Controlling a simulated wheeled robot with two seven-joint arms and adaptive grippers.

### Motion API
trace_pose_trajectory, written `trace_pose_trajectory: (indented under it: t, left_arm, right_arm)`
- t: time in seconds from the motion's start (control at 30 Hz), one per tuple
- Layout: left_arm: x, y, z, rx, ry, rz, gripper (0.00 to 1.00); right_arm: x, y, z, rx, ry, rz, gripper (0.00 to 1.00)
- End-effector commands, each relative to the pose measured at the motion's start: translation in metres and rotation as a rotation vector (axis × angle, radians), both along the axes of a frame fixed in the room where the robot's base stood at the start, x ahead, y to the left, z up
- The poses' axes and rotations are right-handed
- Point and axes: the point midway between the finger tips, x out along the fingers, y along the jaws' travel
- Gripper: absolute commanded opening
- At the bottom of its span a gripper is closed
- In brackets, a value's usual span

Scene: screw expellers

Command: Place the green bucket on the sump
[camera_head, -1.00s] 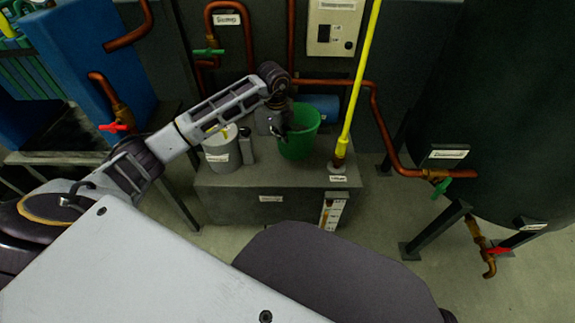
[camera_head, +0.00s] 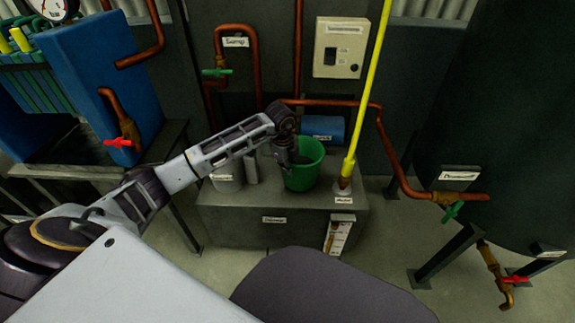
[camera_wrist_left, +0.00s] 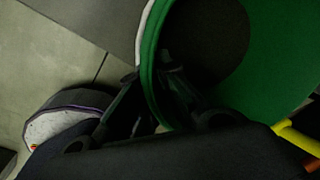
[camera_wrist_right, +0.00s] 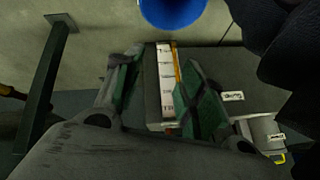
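The green bucket (camera_head: 302,176) is upright over the right-middle part of the top of the grey sump (camera_head: 235,225). Its base appears at the sump's top, but I cannot tell if it touches. My left gripper (camera_head: 291,162) reaches down at the bucket's near-left rim. In the left wrist view, the fingers of this gripper (camera_wrist_left: 152,84) close on either side of the wall of the bucket (camera_wrist_left: 285,70). My right gripper (camera_wrist_right: 158,85) is open and empty in the right wrist view, and is not in the head view.
A grey canister (camera_head: 227,180) stands left of the bucket. A yellow pipe (camera_head: 366,95) rises on its right, and a blue cylinder (camera_head: 323,128) lies behind. A level gauge (camera_head: 339,234) is on the sump's front. A blue round object (camera_wrist_right: 172,10) shows in the right wrist view.

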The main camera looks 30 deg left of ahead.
Motion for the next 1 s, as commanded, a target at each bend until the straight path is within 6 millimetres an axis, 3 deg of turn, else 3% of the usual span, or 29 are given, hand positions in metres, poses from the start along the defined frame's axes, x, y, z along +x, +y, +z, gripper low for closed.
trace_pose_trajectory:
  t: [0.37, 0.57, 0.8, 1.0]
  left_arm:
    - [0.002, 0.000, 0.002, -0.001, -0.007, 0.000, 0.00]
    - [0.001, -0.001, -0.013, -0.002, -0.007, 0.000, 0.00]
    - [0.002, -0.001, -0.032, -0.002, -0.006, 0.000, 0.00]
    - [0.002, 0.000, -0.035, -0.001, -0.007, 0.000, 0.00]
  right_arm:
    - [0.001, 0.000, 0.000, 0.001, -0.003, -0.002, 0.40]
    - [0.005, 0.001, -0.004, 0.016, -0.025, -0.009, 0.40]
    - [0.002, 0.003, -0.023, 0.032, -0.031, -0.018, 0.40]
    - [-0.001, 0.004, -0.025, 0.035, -0.030, -0.019, 0.40]
